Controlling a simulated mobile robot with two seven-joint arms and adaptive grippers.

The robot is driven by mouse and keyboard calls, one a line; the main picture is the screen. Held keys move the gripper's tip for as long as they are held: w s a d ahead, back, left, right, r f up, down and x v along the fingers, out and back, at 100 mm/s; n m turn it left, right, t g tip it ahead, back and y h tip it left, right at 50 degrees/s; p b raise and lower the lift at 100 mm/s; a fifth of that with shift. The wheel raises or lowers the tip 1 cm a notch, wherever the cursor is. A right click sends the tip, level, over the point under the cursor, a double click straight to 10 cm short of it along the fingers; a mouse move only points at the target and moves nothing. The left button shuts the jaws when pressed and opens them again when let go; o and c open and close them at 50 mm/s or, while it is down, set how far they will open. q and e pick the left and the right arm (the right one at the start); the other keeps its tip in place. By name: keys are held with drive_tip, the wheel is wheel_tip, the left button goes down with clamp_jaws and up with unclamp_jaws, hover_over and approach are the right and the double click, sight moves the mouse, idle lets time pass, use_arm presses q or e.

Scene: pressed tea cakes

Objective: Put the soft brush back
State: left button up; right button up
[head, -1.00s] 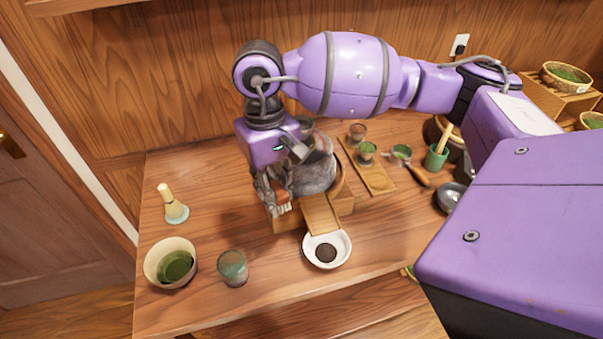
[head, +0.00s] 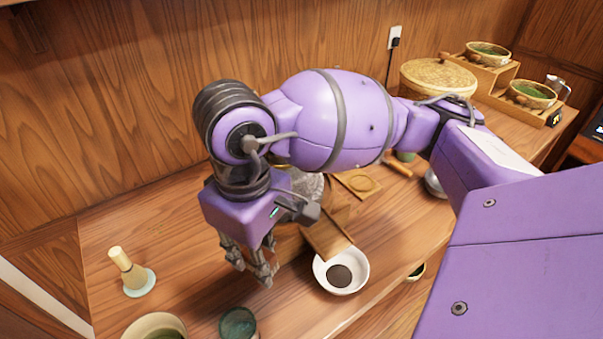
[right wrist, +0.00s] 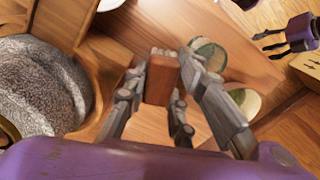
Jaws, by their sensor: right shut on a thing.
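My right gripper (head: 250,265) hangs over the table, left of the wooden board and the white dish. In the right wrist view its fingers (right wrist: 160,90) are shut on a reddish-brown wooden block, which looks like part of the soft brush (right wrist: 160,78). My left gripper (right wrist: 270,38) shows at the upper right of the right wrist view, with fingers apart and empty, away from the brush.
A grey stone mill (head: 308,187) stands behind my right arm. A white dish (head: 361,259) holds a dark round cake beside a wooden board (head: 326,236).

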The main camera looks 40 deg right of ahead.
drive_tip(key=w+a+f, duration=0.2)
drive_tip(key=w, duration=0.5)
drive_tip(key=p, duration=0.1)
hover_over(224, 263)
drive_tip(key=s, duration=0.1)
drive_tip(key=f, duration=0.5)
drive_tip(key=shift+d+f, duration=0.2)
drive_tip(key=shift+f, duration=0.2)
drive_tip(key=shift+w+a+f, duration=0.15)
drive_tip(key=shift+w+f, duration=0.35)
drive_tip(key=shift+f, duration=1.6)
drive_tip(key=shift+f, duration=0.1)
drive_tip(key=shift+f, duration=0.15)
drive_tip(key=o, duration=1)
